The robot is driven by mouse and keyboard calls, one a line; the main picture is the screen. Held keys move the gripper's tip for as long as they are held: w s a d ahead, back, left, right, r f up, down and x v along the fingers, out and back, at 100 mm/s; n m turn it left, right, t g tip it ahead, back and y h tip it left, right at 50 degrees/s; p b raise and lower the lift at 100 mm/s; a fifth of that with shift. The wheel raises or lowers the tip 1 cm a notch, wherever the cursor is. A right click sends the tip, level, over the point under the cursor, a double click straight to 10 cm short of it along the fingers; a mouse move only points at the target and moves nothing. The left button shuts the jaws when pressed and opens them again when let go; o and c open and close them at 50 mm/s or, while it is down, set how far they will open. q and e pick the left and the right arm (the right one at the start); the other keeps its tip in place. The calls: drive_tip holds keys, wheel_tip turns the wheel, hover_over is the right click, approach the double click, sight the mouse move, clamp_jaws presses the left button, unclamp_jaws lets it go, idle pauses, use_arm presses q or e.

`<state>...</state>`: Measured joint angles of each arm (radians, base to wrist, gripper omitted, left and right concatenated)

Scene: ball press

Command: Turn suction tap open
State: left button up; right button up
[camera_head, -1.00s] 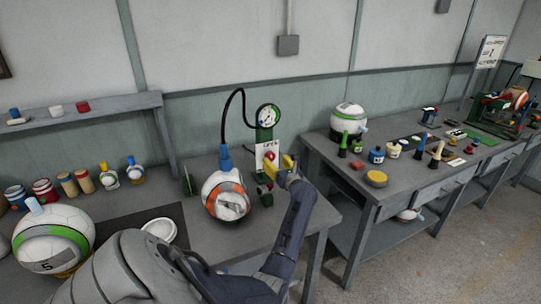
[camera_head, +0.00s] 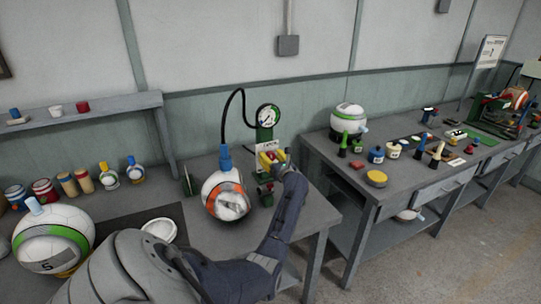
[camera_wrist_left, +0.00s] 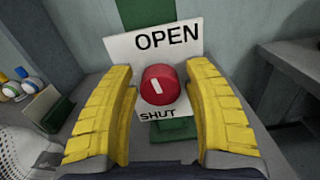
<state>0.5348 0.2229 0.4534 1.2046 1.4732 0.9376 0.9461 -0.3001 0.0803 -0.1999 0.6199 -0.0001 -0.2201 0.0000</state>
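The suction tap is a red round knob (camera_wrist_left: 157,85) with a white pointer line, set on a white plate (camera_wrist_left: 185,40) marked OPEN at the top and SHUT at the bottom. The pointer line runs near upright, tilted slightly to the upper left. My left gripper (camera_wrist_left: 158,105) has its two yellow fingers spread on either side of the knob, with a gap on each side. In the head view the left gripper (camera_head: 269,160) is at the front of the green gauge stand and covers much of the knob. My right gripper is not in view.
A pressure gauge (camera_head: 268,115) tops the stand. A white and orange ball (camera_head: 226,196) with a blue hose fitting sits just left of it. A round white dish (camera_head: 160,230) lies nearer. A second bench (camera_head: 345,185) with jars and tools stands to the right.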

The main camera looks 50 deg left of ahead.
use_arm(q)
clamp_jaws()
drive_tip(key=shift+r+m, duration=0.1)
drive_tip(key=shift+m, duration=1)
drive_tip(key=shift+o, duration=1.3)
unclamp_jaws()
drive_tip(key=shift+d, duration=0.15)
drive_tip(key=v, duration=1.1)
drive_tip(key=shift+d, duration=0.35)
